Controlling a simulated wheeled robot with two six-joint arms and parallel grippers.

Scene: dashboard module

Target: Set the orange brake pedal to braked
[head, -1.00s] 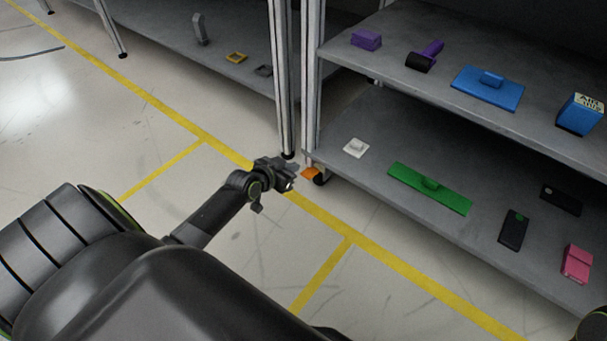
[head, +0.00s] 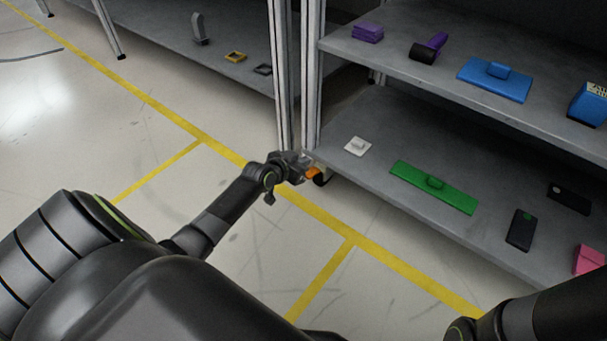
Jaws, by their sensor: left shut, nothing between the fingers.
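The orange brake pedal (head: 314,173) is a small piece at the caster wheel under the shelf's front left corner post. My left gripper (head: 303,164) is shut and empty, right beside the pedal; its fingertips overlap the pedal's left side in the picture. I cannot tell whether they touch. The pedal's tilt is too small to read, and part of it is hidden by the gripper. My right arm (head: 520,318) shows at the lower right corner; its fingers are not in view.
The shelf post (head: 311,80) rises just behind the pedal. The lower shelf (head: 370,180) holds a white block (head: 358,146), a green plate (head: 455,197) and a black item (head: 520,229). A second rack (head: 245,75) stands behind. The floor in front, with yellow lines, is clear.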

